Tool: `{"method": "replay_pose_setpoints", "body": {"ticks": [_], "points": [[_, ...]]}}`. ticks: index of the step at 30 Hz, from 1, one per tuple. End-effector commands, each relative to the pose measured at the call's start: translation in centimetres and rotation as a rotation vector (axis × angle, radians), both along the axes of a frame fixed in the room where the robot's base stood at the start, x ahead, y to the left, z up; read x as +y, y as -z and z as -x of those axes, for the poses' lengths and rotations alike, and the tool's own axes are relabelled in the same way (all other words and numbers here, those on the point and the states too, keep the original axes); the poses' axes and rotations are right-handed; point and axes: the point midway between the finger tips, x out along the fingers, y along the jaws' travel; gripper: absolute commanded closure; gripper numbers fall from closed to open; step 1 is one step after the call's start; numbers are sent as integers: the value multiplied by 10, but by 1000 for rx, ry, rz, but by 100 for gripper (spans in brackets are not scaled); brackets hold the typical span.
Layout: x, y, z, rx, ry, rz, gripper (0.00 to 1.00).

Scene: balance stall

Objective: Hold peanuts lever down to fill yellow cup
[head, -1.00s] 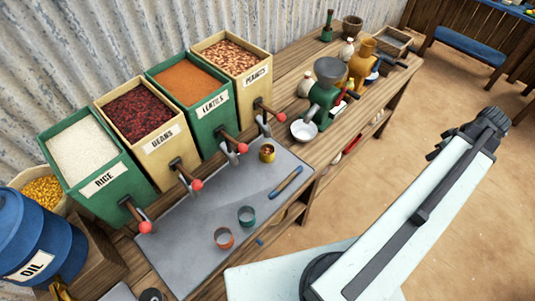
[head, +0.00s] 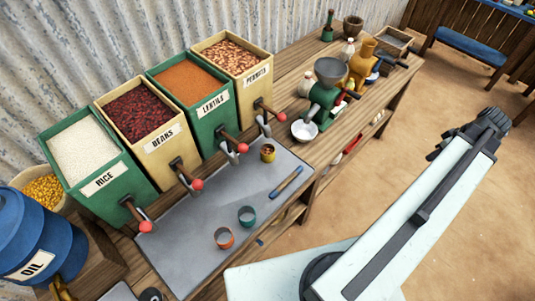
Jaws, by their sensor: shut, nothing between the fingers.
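The peanuts bin (head: 232,66) is cream, labelled PEANUTS and full of nuts, at the right end of the bin row. Its lever (head: 283,117) has a red ball end and sticks out from the front, above a grey spout (head: 263,126). The yellow cup (head: 268,153) stands upright on the grey mat (head: 190,245), just below that spout. Something brownish shows inside it, too small to make out. My arm (head: 410,225) reaches up the right side, apart from the bins and cup. I cannot make out my gripper.
Rice, beans and lentils bins (head: 205,99) with similar levers stand to the left. A green grinder (head: 325,95) and white bowl (head: 304,130) stand right of the cup.

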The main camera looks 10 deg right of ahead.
Motion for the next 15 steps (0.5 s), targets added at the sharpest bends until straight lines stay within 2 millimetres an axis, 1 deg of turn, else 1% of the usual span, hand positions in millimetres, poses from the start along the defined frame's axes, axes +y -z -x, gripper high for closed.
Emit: {"method": "replay_pose_setpoints", "body": {"ticks": [6,8,11,15], "points": [[0,-1,0,0,0,0,100],[0,-6,0,0,1,0,100],[0,-27,0,0,1,0,100],[0,-68,0,0,1,0,100]]}}
